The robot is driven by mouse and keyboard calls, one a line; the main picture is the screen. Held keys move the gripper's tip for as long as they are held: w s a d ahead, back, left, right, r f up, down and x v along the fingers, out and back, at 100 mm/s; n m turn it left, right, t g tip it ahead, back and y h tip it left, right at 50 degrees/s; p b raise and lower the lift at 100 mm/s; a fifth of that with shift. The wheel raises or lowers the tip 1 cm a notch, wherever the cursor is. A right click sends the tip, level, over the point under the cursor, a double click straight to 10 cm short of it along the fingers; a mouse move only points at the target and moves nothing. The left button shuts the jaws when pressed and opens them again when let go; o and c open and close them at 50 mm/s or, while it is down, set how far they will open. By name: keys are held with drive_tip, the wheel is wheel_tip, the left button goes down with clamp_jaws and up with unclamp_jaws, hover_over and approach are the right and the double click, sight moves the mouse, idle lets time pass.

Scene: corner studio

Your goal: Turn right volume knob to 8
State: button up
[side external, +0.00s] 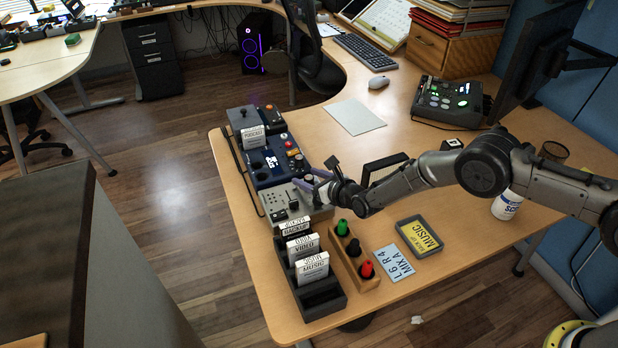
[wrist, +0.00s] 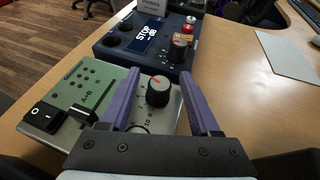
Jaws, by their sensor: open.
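My gripper (wrist: 160,68) is open, with one purple finger on each side of a black knob (wrist: 157,92) on a light grey panel (wrist: 70,105). No clear contact with the knob shows. The knob has a red pointer mark on top. Printed numbers lie around it, partly too small to read, with a 10 on the near side. I cannot tell from its label whether this is the right volume knob. In the side external view, my gripper (side external: 318,186) is over the right part of the grey device (side external: 281,203), and the knob is hidden behind it.
The grey panel also has a black rocker switch (wrist: 44,115). A dark blue device (wrist: 125,40) with a screen, another knob (wrist: 180,47) and a red button stands just beyond. A card rack (side external: 318,298) and a wooden marker holder (side external: 354,262) stand close by.

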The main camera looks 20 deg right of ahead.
clamp_jaws()
idle(0.3)
drive_tip(key=shift+w+m+h, duration=0.1)
drive_tip(key=shift+m+h, duration=1.4)
drive_tip(key=shift+h, duration=0.2)
drive_tip(key=shift+m+h, duration=1.2)
drive_tip(key=shift+h, duration=0.2)
